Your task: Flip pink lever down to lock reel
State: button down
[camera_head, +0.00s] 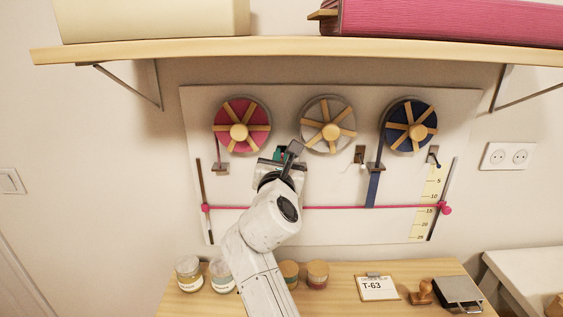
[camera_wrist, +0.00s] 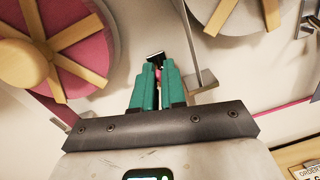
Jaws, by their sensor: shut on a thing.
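The pink reel (camera_head: 242,125) is mounted on the pale wall board, with wooden spokes and a wooden hub. It also fills the upper left of the wrist view (camera_wrist: 70,35). My gripper (camera_head: 280,154) is at the lower right of this reel. In the wrist view its green fingers (camera_wrist: 158,78) are closed around a small pink piece, the pink lever (camera_wrist: 158,73), with a dark block just beyond the fingertips. The fingers cover most of the lever, so I cannot tell its exact tilt.
A grey reel (camera_head: 320,113) and a navy reel (camera_head: 397,113) hang to the right, each with a small lever bracket below it. A pink cord (camera_head: 340,207) crosses the board lower down. The wooden table (camera_head: 345,302) below holds jars and a T-63 card (camera_head: 377,288).

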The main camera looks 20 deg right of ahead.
notch_tip(320, 180, down, 2)
jog(key=t+h+b, duration=0.1)
jog(key=t+b, duration=0.2)
jog(key=b, duration=0.9)
jog(key=t+b, duration=0.1)
jog(key=b, duration=0.3)
jog(key=shift+d+f+m+h, duration=0.1)
jog(key=shift+f+m+h, duration=0.05)
jog(key=shift+m+h, duration=0.2)
jog(key=shift+t+b, duration=0.3)
jog(key=shift+b, duration=0.6)
jog(key=shift+r, duration=0.2)
jog(key=c, duration=1.3)
grip_release()
jog(key=shift+o, duration=0.2)
jog(key=shift+r+p, duration=0.15)
jog(key=shift+p, duration=0.5)
